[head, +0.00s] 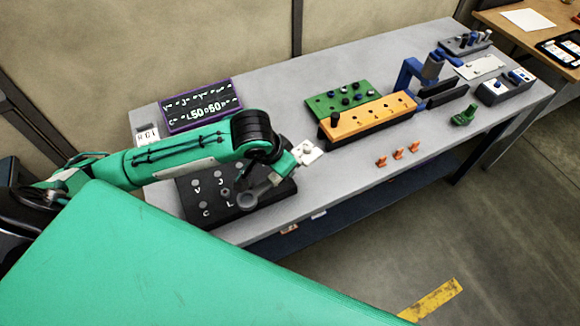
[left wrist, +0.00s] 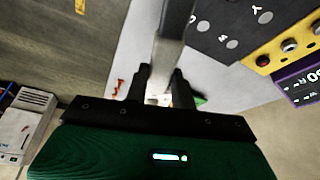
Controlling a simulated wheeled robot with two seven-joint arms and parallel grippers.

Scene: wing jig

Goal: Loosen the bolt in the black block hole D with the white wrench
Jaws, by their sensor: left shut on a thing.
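The black block (head: 222,207) lies on the near left of the bench, with light round spots and pale letters on top. I cannot make out a letter D or its bolt. My left gripper (head: 272,179) is over the block's right part, shut on the wrench (head: 248,200), which looks grey-white. Its ring end is over or on the block near the letter L; I cannot tell whether it touches. In the left wrist view the wrench bar (left wrist: 171,48) runs up between the black fingers (left wrist: 160,83), and the block (left wrist: 228,22) shows at upper right. My right gripper is not in view.
A purple-framed board (head: 202,106) stands behind my left arm. An orange block (head: 368,117) and a green plate (head: 338,101) lie mid-bench. Several orange clips (head: 398,153) and a blue clamp fixture (head: 425,72) are farther right.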

